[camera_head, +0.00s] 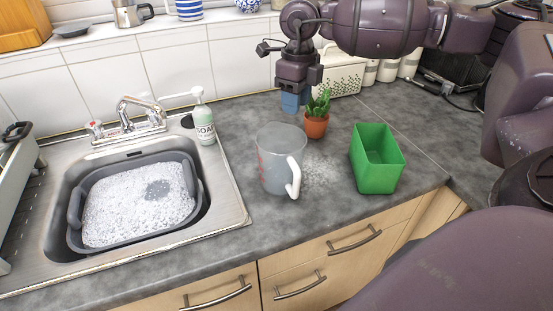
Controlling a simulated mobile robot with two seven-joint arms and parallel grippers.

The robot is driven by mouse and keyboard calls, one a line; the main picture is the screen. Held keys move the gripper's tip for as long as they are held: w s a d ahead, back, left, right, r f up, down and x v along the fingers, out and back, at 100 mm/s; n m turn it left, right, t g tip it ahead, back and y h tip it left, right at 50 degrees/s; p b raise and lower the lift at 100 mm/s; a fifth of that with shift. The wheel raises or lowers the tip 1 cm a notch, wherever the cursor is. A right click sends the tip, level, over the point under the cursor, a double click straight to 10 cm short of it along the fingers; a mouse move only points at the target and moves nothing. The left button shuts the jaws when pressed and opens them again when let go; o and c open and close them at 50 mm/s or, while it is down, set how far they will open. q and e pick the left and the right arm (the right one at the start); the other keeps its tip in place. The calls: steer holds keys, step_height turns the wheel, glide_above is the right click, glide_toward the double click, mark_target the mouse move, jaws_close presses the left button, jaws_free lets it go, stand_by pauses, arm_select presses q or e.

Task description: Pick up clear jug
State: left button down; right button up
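The clear jug (279,170) stands upright on the grey counter, right of the sink. It is see-through, with red markings on its left side and a white handle toward the front right. My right gripper (298,87) comes in from the upper right and points down behind and above the jug, apart from it. My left gripper is not in view.
A cactus in an orange pot (316,124) stands close behind the jug. A green open box (377,171) is to its right. A soap bottle (204,119) and a sink with a foamy grey tub (77,213) are left. Bare counter lies before the jug.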

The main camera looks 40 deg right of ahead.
mark_target(292, 135)
steer(key=f, duration=0.3)
steer(key=shift+s+a+f, duration=0.1)
steer(key=shift+s+f, duration=0.1)
steer(key=shift+f, duration=0.05)
steer(key=shift+w+a+f, duration=0.1)
steer(key=shift+a+f, duration=0.05)
steer(key=shift+f, duration=1.25)
steer(key=shift+a+f, duration=0.1)
steer(key=shift+f, duration=1.3)
jaws_close()
